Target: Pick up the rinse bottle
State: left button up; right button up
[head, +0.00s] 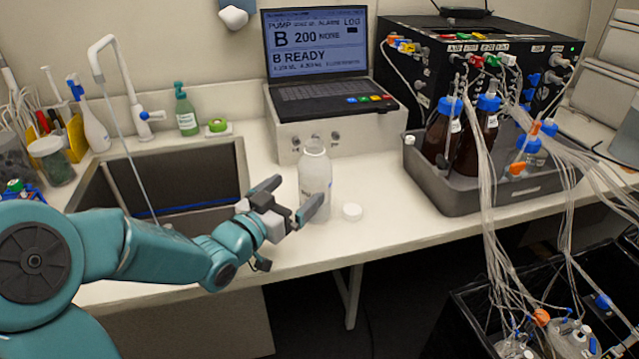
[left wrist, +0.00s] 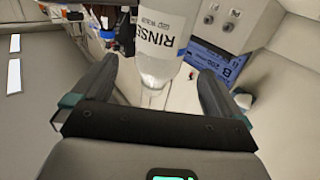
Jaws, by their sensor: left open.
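The rinse bottle (head: 314,173) is a pale, translucent bottle with an open neck. It stands upright on the counter in front of the laptop's white base unit. In the left wrist view the bottle (left wrist: 163,32) shows upside down with "RINSE" on its label, ahead of and between the finger lines. My left gripper (head: 295,194) is open and close to the bottle's left and near side, with one fingertip overlapping the bottle in the head view. The fingers (left wrist: 157,66) hold nothing; whether they touch the bottle I cannot tell. My right gripper is not in view.
A sink (head: 235,165) with a tap (head: 103,60) is at left. A grey tray (head: 450,200) with brown bottles and tubing stands at right. The counter between cap and tray is clear.

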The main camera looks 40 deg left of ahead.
aim_at(305, 183)
pick_arm(q)
jog(key=w, duration=0.4)
jog(key=w+p, duration=0.2)
jog(key=w, duration=0.3)
jog(key=shift+w+r, duration=0.2)
jog(key=shift+s, duration=0.1)
jog(key=shift+r, duration=0.1)
jog(key=c, duration=1.2)
